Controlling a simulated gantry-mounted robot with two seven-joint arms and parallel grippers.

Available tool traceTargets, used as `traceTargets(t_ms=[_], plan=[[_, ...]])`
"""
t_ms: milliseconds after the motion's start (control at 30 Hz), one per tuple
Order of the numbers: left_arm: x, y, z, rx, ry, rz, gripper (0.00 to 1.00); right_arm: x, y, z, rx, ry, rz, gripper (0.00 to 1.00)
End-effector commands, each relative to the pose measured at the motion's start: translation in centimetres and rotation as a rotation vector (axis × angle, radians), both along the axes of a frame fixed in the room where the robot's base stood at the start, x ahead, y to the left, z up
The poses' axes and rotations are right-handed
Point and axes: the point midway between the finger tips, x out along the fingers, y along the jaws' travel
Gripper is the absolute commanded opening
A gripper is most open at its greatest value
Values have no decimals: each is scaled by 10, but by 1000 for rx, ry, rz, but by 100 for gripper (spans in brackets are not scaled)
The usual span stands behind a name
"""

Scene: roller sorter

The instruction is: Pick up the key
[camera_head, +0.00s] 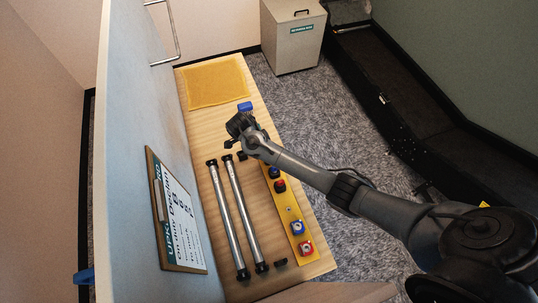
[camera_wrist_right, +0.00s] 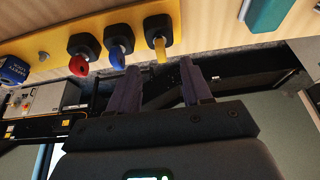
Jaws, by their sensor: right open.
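In the right wrist view a yellow key (camera_wrist_right: 160,50) sticks out of a black block. A blue key (camera_wrist_right: 117,57) and a red key (camera_wrist_right: 79,65) stick out of similar black blocks to its left. My right gripper (camera_wrist_right: 160,67) is open and empty, its fingertips spread to either side of the yellow key's line and slightly short of it. In the head view my right gripper (camera_head: 238,127) is over the wooden bench, and the arm hides part of the yellow strip. The yellow key cannot be made out there. My left gripper is not in view.
The bench (camera_head: 205,135) carries two metal rollers (camera_head: 229,220), a yellow strip (camera_head: 291,212) with blue and red blocks, and a mustard mat (camera_head: 215,82). A panel with a clipboard (camera_head: 176,215) stands on the left. A grey bin (camera_head: 293,45) stands behind.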

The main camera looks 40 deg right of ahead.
Motion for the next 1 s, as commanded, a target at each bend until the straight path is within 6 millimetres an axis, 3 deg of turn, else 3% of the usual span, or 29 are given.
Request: traceTargets(t_ms=[433, 767, 1000], plan=[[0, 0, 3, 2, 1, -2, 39, -4, -16, -43, 1, 2, -1, 49], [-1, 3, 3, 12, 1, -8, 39, -5, -18, -49, 1, 0, 1, 49], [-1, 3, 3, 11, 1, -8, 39, -5, -18, -49, 1, 0, 1, 15]])
